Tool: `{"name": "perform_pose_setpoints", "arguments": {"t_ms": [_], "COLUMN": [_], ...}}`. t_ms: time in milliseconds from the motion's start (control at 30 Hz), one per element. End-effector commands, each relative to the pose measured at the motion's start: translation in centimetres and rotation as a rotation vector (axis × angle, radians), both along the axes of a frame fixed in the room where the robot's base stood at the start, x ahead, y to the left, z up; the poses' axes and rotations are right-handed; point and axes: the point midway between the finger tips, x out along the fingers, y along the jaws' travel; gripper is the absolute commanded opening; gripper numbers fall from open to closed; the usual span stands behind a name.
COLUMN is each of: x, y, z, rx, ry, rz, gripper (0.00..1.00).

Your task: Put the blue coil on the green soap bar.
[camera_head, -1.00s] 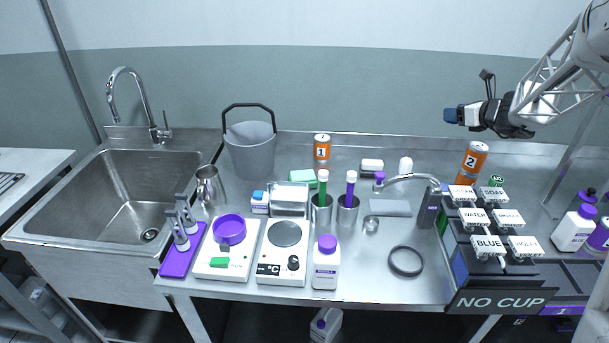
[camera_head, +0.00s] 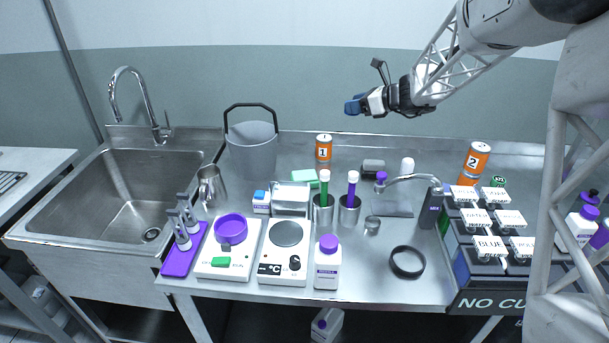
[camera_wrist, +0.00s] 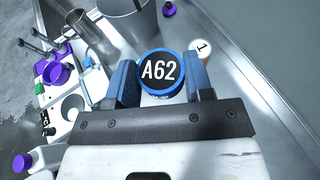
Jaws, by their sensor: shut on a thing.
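My gripper (camera_head: 354,105) is in the air above the back of the steel counter, in front of the wall. In the wrist view its two blue fingers (camera_wrist: 159,88) are shut on the blue coil (camera_wrist: 161,70), a round piece with a blue rim and a black face reading "A62". In the head view the coil is hard to tell from the blue fingers.
The grey bucket (camera_head: 252,149) with a raised handle stands left of the soap, and the orange can 1 (camera_head: 324,148) stands right behind it. A metal rack (camera_head: 290,199) and metal cups with purple and green-topped tubes (camera_head: 323,207) stand close in front.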

Motion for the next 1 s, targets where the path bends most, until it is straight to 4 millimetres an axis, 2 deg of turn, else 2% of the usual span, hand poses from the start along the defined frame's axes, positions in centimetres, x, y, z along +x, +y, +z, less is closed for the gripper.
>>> {"name": "perform_pose_setpoints", "arguments": {"t_ms": [33,100,300,600,900,1000], "x": [-0.1,-0.4,-1.2,-2.5,-2.5,-2.5], "y": [1.7,3.7,8.8,14.1,13.9,13.9], "z": [0.0,0.0,-0.1,-0.2,-7.3,-9.0], "rx": [-0.001,-0.001,-0.003,-0.006,-0.007,-0.006], "ry": [0.001,0.002,0.006,0.013,0.017,0.016], "rz": [0.029,0.068,0.169,0.274,0.271,0.270], "gripper": [0.24,0.24,0.24,0.24,0.24,0.24]}}
